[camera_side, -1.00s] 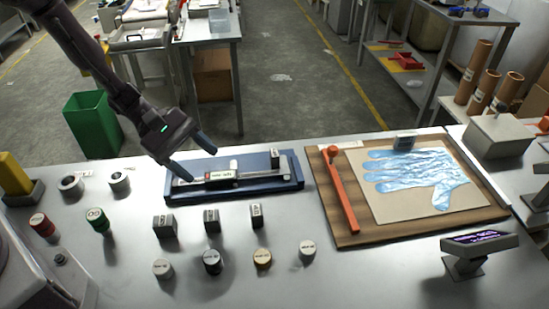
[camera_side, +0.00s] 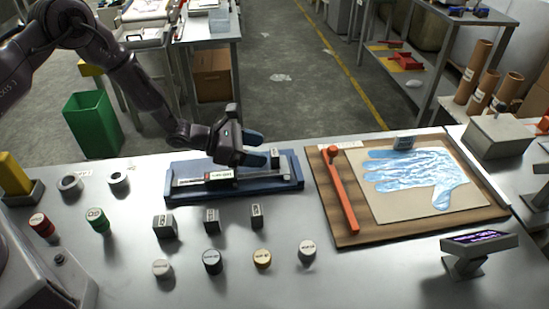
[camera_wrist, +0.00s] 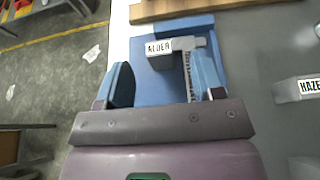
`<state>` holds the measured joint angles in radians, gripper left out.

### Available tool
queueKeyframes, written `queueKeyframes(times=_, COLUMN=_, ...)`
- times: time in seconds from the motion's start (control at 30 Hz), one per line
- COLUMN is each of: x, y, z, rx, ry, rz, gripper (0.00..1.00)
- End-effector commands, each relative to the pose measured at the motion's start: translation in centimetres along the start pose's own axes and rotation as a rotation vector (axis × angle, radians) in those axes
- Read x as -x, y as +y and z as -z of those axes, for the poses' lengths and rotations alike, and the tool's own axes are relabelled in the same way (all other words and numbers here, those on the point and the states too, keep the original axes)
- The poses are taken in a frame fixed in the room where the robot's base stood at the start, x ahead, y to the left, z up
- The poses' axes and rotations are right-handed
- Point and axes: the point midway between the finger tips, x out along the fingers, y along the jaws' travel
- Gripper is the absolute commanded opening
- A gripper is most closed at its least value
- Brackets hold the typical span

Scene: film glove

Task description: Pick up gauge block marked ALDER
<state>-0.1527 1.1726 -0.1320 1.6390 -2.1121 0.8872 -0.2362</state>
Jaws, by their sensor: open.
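The gauge block marked ALDER (camera_wrist: 158,48) is a grey block with a white label, on the blue tray (camera_wrist: 208,22) at the far end of a graduated scale in the wrist view. In the side view a small grey block (camera_side: 275,158) stands at the tray's right end; its label is not readable there. My gripper (camera_side: 262,147) is above the right half of the tray, its blue fingers pointing toward that block. In the wrist view my gripper (camera_wrist: 165,78) is open and empty, and the ALDER block lies just ahead of the gap between the fingertips.
A grey block labelled HAZE (camera_wrist: 300,89), cut off by the frame edge, lies right of the tray. Several blocks and round weights (camera_side: 212,261) stand in front of the tray. A wooden board (camera_side: 335,225) with an orange bar (camera_side: 342,190) and a blue glove (camera_side: 415,170) is to the right.

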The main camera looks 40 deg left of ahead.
Motion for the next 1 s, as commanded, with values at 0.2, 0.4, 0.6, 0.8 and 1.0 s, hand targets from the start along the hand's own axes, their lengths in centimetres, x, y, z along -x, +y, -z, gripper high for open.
queueKeyframes(times=0.2, x=-2.4, y=0.0, z=0.1, rx=-0.002, ry=0.000, rz=0.003, gripper=0.62)
queueKeyframes(times=0.4, x=-4.9, y=0.1, z=0.1, rx=-0.002, ry=0.000, rz=0.001, gripper=0.62)
queueKeyframes(times=0.6, x=-5.3, y=0.2, z=0.1, rx=0.000, ry=0.001, rz=0.000, gripper=0.62)
queueKeyframes(times=0.8, x=-5.3, y=0.2, z=0.1, rx=0.000, ry=0.002, rz=0.000, gripper=0.41)
queueKeyframes(times=1.0, x=-5.3, y=0.2, z=0.1, rx=0.000, ry=0.003, rz=0.000, gripper=0.09)
